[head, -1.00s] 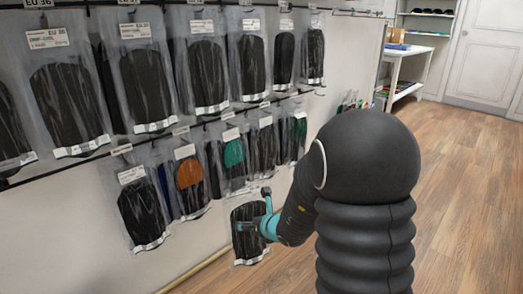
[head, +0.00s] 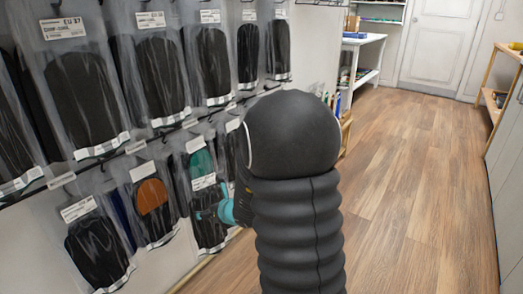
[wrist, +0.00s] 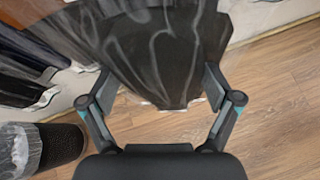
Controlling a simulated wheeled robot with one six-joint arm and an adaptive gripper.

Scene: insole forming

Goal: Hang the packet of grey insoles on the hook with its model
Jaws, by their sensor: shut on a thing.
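The held packet (head: 208,232) is clear plastic with dark grey to black insoles and a white label at its top. My gripper (head: 222,211) is shut on it, beside the wall display. In the wrist view the packet (wrist: 160,55) hangs between the two fingers of my gripper (wrist: 158,90). In the head view it overlaps the lower part of a packet with green insoles (head: 202,162) in the lower row. Which hook carries the packet's own model cannot be told; the label text is too small to read.
Packets with black insoles (head: 82,95) fill the upper row. The lower row has a dark packet (head: 98,250) and one with orange insoles (head: 152,196). A white table (head: 365,55) stands at the back. The wooden floor (head: 420,200) to the right is clear.

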